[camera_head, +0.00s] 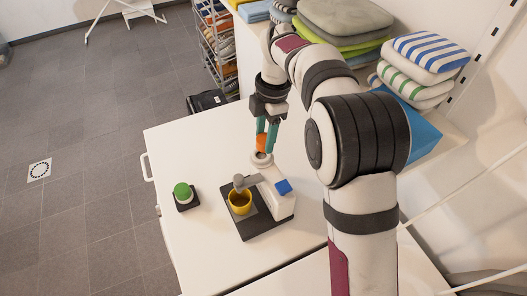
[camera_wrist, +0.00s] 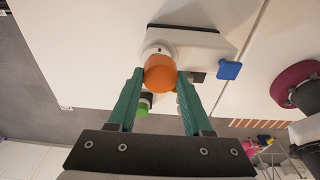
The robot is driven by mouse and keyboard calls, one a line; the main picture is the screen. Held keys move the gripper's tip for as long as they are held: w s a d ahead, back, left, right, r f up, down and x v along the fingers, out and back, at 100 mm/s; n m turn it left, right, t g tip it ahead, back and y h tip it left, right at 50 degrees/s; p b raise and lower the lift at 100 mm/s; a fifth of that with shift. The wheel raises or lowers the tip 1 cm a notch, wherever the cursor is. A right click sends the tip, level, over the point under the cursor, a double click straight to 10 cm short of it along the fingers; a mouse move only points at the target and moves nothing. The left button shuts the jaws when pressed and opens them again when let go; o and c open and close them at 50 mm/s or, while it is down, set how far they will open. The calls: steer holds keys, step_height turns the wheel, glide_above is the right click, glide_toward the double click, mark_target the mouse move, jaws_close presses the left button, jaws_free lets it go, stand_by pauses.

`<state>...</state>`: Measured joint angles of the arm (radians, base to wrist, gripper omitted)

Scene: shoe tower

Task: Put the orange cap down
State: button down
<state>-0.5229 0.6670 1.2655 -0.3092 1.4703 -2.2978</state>
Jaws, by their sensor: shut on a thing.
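The orange cap (camera_head: 262,142) is between the green fingers of my gripper (camera_head: 266,134), which is shut on it. In the wrist view the orange cap (camera_wrist: 160,74) shows round and close, at the tips of the fingers (camera_wrist: 157,84). A small white round piece (camera_head: 262,161) is directly below the cap on the white worktop. It also shows behind the cap in the wrist view (camera_wrist: 156,48). I cannot tell whether the cap touches it.
A white machine (camera_head: 273,199) with a blue paddle (camera_head: 284,187) stands just in front, with a yellow cup (camera_head: 240,208) on its dark base. A green button (camera_head: 182,191) sits at left. Folded textiles (camera_head: 417,62) are stacked behind. The worktop (camera_head: 180,150) left of my gripper is clear.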

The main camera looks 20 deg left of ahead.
steer(key=s+a+r+m+t, duration=0.1)
steer(key=s+r+m, duration=0.9)
steer(key=r+m, duration=0.45)
steer(key=s+a+f+n+g+h, duration=0.1)
steer(key=s+a+f+n, duration=0.45)
steer(key=f+n, duration=0.5)
steer(key=s+a+f+n+g, duration=0.1)
steer(key=s+a+f+n, duration=0.4)
steer(key=f+n, duration=0.5)
steer(key=f, duration=0.3)
steer(key=f+n, duration=0.1)
steer(key=f, duration=0.2)
steer(key=a+f+n, duration=0.1)
steer(key=f, duration=0.3)
steer(key=shift+w, duration=0.2)
steer(key=shift+c, duration=1.6)
jaws_free()
steer(key=shift+f, duration=0.15)
